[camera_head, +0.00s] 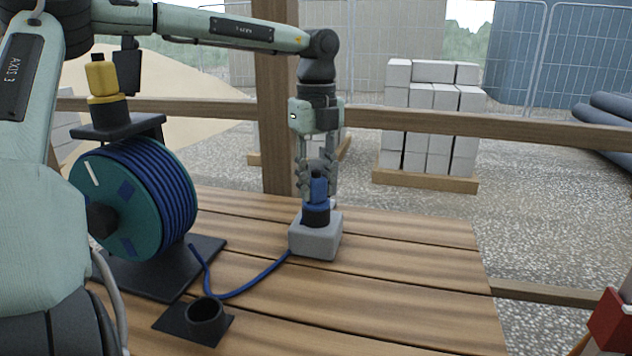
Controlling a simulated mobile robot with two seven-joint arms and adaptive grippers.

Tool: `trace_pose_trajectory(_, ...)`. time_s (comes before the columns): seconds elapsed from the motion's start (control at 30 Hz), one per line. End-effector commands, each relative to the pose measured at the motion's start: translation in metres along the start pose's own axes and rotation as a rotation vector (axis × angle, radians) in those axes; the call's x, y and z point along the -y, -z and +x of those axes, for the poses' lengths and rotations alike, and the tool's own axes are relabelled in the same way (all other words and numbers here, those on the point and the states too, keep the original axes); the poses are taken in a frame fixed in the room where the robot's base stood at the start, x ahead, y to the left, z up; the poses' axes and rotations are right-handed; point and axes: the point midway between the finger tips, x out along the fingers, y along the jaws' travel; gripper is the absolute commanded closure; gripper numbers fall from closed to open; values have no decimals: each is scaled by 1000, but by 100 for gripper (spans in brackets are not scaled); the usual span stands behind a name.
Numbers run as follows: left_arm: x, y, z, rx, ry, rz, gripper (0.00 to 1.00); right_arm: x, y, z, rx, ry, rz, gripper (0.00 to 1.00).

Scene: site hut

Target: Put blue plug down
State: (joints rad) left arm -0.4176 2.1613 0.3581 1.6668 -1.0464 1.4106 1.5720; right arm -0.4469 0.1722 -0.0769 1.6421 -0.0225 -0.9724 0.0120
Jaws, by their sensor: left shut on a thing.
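The blue plug (318,191) stands upright between the fingers of my left gripper (318,184), which points down and is shut on it. The plug's wider blue collar meets a black ring (316,218) on top of a grey block (314,241) on the wooden table. I cannot tell how deep the plug sits in the ring. A blue cable (248,292) runs from the block across the table to the reel. A black holder with an open round cup (205,314) lies empty at the front. My right gripper is not in view.
A teal reel of blue cable (135,205) stands on the table at left, with a yellow plug (101,75) upright in a black socket above it. Planks right of the block (410,270) are clear. A wooden rail runs behind.

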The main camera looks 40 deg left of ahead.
Motion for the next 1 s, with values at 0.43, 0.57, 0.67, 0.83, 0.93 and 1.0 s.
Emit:
trace_pose_trajectory(0.43,0,0,0,0,0,0,51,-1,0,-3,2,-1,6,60)
trace_pose_trajectory(0.57,0,0,0,0,0,0,51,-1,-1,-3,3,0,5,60)
trace_pose_trajectory(0.67,0,0,-2,0,0,0,51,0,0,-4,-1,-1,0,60)
trace_pose_trajectory(0.83,1,-1,-18,4,3,0,51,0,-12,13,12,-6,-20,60)
trace_pose_trajectory(0.93,1,-1,-43,6,4,-1,51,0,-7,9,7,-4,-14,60)
trace_pose_trajectory(1.0,1,-1,-60,5,3,-1,51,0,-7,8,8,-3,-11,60)
